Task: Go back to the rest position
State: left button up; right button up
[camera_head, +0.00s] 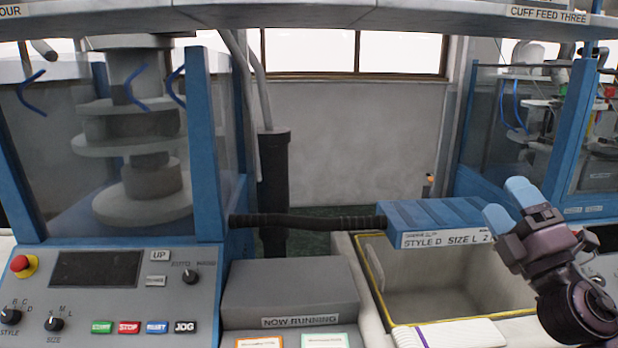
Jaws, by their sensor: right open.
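My right gripper (510,205) comes in from the right edge, with its dark wrist and forearm bent below it. Its two blue fingertips point up and left, with a gap between them and nothing held. The fingertips overlap the right end of a blue ridged piece (435,217) labelled "STYLE D SIZE L 2"; I cannot tell whether they touch it. My left gripper is not in view.
A pale bin (440,290) with a yellow-edged opening lies below the blue piece, with a white folded item (462,334) at its front. A "NOW RUNNING" card holder (290,290) and a machine control panel (110,290) stand left. A shelf (420,15) crosses the top.

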jog(key=s+d+f+m+g+h, duration=0.2)
jog(key=s+f+m+g+h, duration=0.15)
jog(key=f+m, duration=0.35)
jog(key=s+d+f+m+g+h, duration=0.1)
jog(key=s+f+m+g+h, duration=0.3)
jog(key=f, duration=0.5)
jog(key=s+d+f+m+g+h, duration=0.2)
jog(key=f+m+h, duration=0.2)
jog(key=f+m, duration=0.3)
jog(key=s+a+f+m+g+y, duration=0.2)
jog(key=s+a+f+m+g, duration=0.15)
jog(key=s+f+g, duration=0.4)
jog(key=s+a+f+m+g+y, duration=0.2)
jog(key=s+a+f+g, duration=0.2)
jog(key=s+f, duration=0.65)
jog(key=w+f+n+t, duration=0.1)
jog(key=w+f+t, duration=0.4)
jog(key=f+t, duration=0.3)
jog(key=shift+t+y, duration=0.3)
jog(key=shift+y, duration=0.15)
